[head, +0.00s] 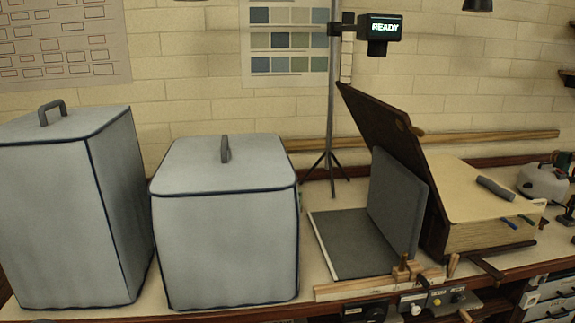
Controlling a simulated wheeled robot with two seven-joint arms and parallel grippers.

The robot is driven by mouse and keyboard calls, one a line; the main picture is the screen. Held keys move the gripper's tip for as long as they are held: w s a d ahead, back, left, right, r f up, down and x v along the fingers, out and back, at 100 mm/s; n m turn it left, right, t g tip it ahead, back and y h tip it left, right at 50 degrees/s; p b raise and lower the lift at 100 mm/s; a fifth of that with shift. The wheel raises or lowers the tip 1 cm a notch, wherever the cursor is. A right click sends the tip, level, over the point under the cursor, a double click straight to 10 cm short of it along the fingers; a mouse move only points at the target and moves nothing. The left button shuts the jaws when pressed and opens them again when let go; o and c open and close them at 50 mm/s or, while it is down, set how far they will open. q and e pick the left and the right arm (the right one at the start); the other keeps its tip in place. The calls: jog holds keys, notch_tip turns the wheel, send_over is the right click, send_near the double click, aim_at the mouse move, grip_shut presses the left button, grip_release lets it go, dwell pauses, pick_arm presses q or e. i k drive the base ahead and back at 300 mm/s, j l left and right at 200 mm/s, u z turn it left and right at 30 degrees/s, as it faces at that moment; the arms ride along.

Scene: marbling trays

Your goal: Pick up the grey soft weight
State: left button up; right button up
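A short dark grey rounded roll (495,188), which looks like the grey soft weight, lies on its side on the sloping cream top of a large book-like block (470,200) at the right of the head view. Nothing touches it from above, and it shows whole. Neither of my grippers is in view.
Two large pale grey covered boxes with handles, one far left (70,210) and one left of centre (225,240), stand on the bench. A grey two-panel stand (350,247) sits left of the raised dark brown board (385,125). A tripod holds a READY display (386,28).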

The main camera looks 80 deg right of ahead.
aim_at(508, 195)
jog(key=z, duration=4.05)
jog(key=i+l, duration=0.35)
jog(key=i+l+u, duration=0.15)
jog(key=i+l, duration=0.25)
jog(key=l, duration=0.15)
jog(key=i+l, duration=0.35)
jog(key=l, duration=0.15)
jog(key=i+l+u, duration=0.1)
jog(key=i+l, duration=0.25)
jog(key=l, duration=0.15)
jog(key=i+l+u, duration=0.1)
jog(key=i+l, duration=0.2)
jog(key=l, duration=0.25)
jog(key=i+l, duration=0.3)
jog(key=l, duration=0.25)
jog(key=i+l+u, duration=0.1)
jog(key=i+l, duration=0.25)
jog(key=l, duration=0.2)
jog(key=i+l+u, duration=0.1)
jog(key=i+l, duration=0.15)
jog(key=l, duration=0.3)
